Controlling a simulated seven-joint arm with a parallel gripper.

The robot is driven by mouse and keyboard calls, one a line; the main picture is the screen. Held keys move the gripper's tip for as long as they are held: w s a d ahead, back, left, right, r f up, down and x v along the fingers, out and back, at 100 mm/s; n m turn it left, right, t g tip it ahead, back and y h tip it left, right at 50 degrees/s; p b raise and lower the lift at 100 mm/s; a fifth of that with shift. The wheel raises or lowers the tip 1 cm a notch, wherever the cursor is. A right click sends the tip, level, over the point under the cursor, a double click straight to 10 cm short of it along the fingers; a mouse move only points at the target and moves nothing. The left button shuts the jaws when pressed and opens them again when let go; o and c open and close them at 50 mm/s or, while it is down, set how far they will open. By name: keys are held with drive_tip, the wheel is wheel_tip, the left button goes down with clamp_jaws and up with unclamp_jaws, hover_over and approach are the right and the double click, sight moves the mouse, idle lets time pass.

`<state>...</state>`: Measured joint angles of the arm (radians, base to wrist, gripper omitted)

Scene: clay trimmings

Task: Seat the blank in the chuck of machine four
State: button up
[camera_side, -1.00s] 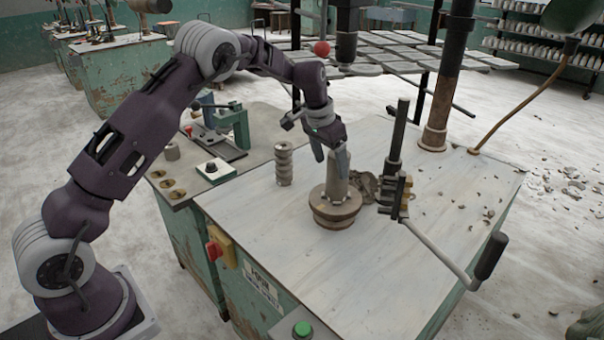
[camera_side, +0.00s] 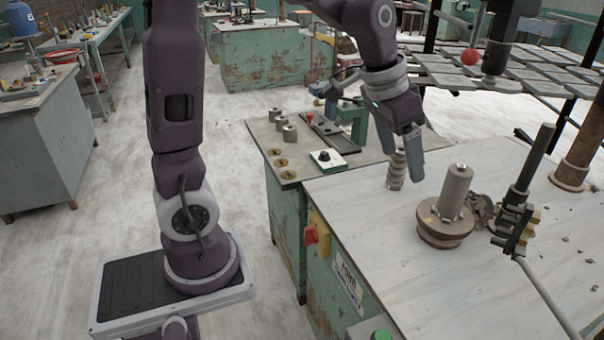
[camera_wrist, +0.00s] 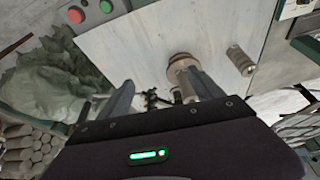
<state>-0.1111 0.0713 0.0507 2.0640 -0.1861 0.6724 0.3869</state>
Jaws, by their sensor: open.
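The blank (camera_side: 456,192), a grey-brown cylinder, stands on end in the round brown chuck (camera_side: 445,232) on the pale machine top. It looks in line with the chuck; how deep it sits is hidden. My gripper (camera_side: 400,150) is open and empty, apart from the blank, to its upper left in the side view. One finger overlaps a ribbed grey stack in the picture; I cannot tell whether they touch. In the wrist view, the chuck (camera_wrist: 182,61) and blank (camera_wrist: 186,88) show between the spread fingers (camera_wrist: 165,82), nearer the right one.
The ribbed stack (camera_side: 396,172) stands left of the chuck. Short cylinders (camera_side: 289,133) stand on the side bench. The machine top's front is clear.

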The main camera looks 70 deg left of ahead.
drive_tip(key=s+d+r, duration=0.1)
drive_tip(key=s, duration=0.9)
drive_tip(key=s+d+r+n+t, duration=0.1)
drive_tip(key=s+d, duration=0.1)
drive_tip(key=s, duration=0.9)
drive_tip(key=shift+s+r+y, duration=0.3)
drive_tip(key=shift+r, duration=0.05)
drive_tip(key=shift+c, duration=0.3)
